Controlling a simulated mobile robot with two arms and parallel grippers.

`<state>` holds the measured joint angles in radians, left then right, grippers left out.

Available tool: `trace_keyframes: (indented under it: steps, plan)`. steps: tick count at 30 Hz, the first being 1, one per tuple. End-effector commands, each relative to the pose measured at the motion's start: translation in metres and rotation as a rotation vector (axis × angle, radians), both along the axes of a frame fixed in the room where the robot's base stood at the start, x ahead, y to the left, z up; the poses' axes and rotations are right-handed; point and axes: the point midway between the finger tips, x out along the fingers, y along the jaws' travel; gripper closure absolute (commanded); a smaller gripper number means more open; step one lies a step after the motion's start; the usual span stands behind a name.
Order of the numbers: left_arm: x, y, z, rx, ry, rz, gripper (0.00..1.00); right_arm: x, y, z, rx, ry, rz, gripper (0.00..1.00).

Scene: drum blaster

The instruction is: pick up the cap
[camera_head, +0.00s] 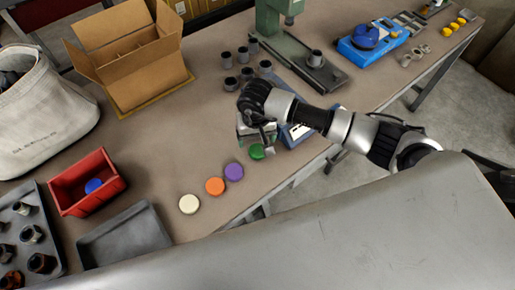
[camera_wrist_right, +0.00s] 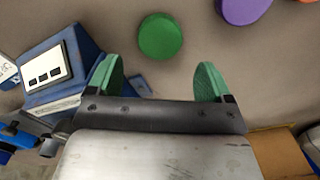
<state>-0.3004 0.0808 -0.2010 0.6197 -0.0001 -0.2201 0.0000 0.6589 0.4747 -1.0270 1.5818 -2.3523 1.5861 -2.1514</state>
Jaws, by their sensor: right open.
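Several round caps lie in a row on the workbench: a cream cap (camera_head: 189,204), an orange cap (camera_head: 215,186), a purple cap (camera_head: 234,171) and a green cap (camera_head: 257,151). A blue cap (camera_head: 93,185) is in the red bin (camera_head: 112,182). My right gripper (camera_head: 265,146) is beside the green cap. In the right wrist view, the gripper (camera_wrist_right: 160,82) is open and empty, with the green cap (camera_wrist_right: 160,37) ahead of and between its green-padded fingertips. The purple cap (camera_wrist_right: 242,10) is at the top right there. My left gripper does not show.
A blue device with a display (camera_wrist_right: 48,73) stands close beside the right gripper. Several dark cylinders (camera_head: 246,73) and a green press (camera_head: 270,20) stand behind it. A cardboard box (camera_head: 135,55), a grey tray (camera_head: 124,236) and a cloth bag (camera_head: 45,115) are to the left.

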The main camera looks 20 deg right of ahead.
Motion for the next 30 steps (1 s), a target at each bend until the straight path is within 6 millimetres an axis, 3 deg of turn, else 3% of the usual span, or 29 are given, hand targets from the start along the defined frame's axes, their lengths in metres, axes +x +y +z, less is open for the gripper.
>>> trace_keyframes:
  steps: [4,9,17,27,30]
  plan:
    - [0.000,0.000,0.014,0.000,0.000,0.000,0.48,-0.006,-0.001,-0.021,0.001,0.008,-0.003,0.19]
    - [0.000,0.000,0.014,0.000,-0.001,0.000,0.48,-0.004,-0.001,-0.041,0.001,0.003,-0.002,0.19]
    - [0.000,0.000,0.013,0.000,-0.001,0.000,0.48,-0.004,-0.001,-0.044,0.001,0.001,-0.001,0.19]
    - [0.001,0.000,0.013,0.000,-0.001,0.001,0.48,-0.004,-0.001,-0.043,0.001,0.001,-0.002,0.69]
    - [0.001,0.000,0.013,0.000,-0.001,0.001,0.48,-0.004,-0.001,-0.043,0.001,0.001,-0.002,0.69]
